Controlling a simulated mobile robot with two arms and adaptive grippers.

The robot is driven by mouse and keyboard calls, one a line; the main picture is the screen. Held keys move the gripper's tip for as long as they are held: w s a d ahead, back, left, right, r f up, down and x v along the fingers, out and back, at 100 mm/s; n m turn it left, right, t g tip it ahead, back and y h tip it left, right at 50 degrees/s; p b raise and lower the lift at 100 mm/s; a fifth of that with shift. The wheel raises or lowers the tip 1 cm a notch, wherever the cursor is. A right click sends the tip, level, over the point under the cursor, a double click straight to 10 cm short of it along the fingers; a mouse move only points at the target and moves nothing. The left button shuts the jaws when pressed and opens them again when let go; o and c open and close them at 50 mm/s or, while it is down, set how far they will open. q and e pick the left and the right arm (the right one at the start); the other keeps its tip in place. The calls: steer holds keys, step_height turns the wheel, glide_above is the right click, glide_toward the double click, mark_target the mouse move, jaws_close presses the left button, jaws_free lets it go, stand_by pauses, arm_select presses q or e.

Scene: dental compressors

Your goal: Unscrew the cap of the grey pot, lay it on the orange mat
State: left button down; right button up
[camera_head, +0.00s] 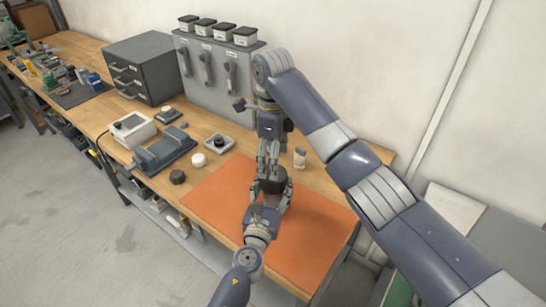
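The dark grey pot (277,187) stands over the orange mat (222,195), near its back edge, and is largely covered by my grippers. My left gripper (269,193) reaches it from the front, with a finger on each side, and appears shut on its body. My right gripper (268,170) points down from behind and above, its fingertips at the top of the pot. I cannot tell whether those fingers grip the cap, and the cap cannot be told apart from the pot here.
A small pale jar (299,157) stands right of the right gripper. Left of the mat are a dark knob-like piece (177,176), a white round piece (198,160) and a grey device (164,150). A grey panel (215,75) stands behind. The front of the mat is bare.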

step_height(320, 180, down, 7)
steer(key=shift+f, duration=0.1)
steer(key=shift+c, duration=0.2)
steer(key=c, duration=1)
steer(key=shift+c, duration=0.2)
steer(key=n, duration=0.3)
steer(key=shift+d, duration=0.1)
steer(key=o, duration=1.2)
steer(key=shift+c, duration=0.2)
